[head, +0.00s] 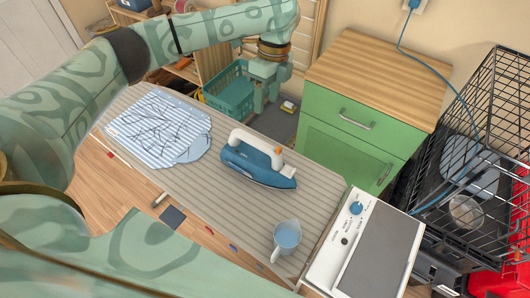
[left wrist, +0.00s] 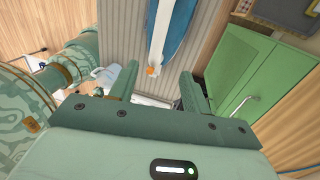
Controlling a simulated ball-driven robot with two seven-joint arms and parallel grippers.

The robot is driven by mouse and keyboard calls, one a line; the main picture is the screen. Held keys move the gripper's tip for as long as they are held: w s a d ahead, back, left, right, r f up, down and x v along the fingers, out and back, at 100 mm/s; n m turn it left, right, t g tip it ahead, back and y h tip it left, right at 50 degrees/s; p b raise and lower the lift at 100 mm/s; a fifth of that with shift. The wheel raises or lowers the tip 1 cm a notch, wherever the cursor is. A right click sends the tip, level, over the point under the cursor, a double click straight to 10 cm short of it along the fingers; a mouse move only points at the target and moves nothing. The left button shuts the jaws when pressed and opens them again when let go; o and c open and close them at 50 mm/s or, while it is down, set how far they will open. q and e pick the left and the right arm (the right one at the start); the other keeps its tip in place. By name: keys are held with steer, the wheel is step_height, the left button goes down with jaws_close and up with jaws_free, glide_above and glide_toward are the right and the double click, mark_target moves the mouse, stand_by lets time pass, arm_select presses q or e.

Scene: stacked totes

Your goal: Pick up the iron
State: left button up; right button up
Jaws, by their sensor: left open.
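A blue iron with a white handle (head: 260,162) lies on the striped ironing board (head: 220,200), near its middle. My left gripper (head: 265,98) is open and empty, beyond the board's far edge and above and behind the iron, apart from it. In the left wrist view my left gripper (left wrist: 158,88) has its two fingers spread wide. The iron (left wrist: 172,35) shows beyond them at the top, its white handle and orange button roughly in line with the gap. My right gripper is not in view.
A folded striped cloth (head: 160,128) lies left of the iron. A blue mug (head: 287,236) stands at the board's near right, by a white appliance (head: 340,240). A green cabinet (head: 350,130), teal basket (head: 228,92) and wire cage (head: 480,150) stand behind and right.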

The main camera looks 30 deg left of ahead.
arm_select(q)
steer(key=b, duration=0.3)
glide_above(260, 141)
steer(key=f, duration=0.6)
steer(key=shift+w+d+f, duration=0.2)
steer(key=shift+w+f, duration=0.1)
steer(key=shift+f, duration=0.05)
steer(key=shift+w+f, duration=0.2)
steer(key=shift+f, duration=0.7)
steer(key=shift+b+x, duration=0.35)
steer(key=shift+x, duration=0.4)
steer(key=shift+s+f, duration=0.1)
steer(key=shift+s, duration=0.05)
steer(key=b+x, duration=0.2)
steer(key=x, duration=0.1)
steer(key=b+x, duration=0.1)
steer(key=x, duration=0.1)
steer(key=shift+w+a+f, duration=0.15)
steer(key=shift+w+a, duration=0.05)
steer(key=shift+w, duration=0.05)
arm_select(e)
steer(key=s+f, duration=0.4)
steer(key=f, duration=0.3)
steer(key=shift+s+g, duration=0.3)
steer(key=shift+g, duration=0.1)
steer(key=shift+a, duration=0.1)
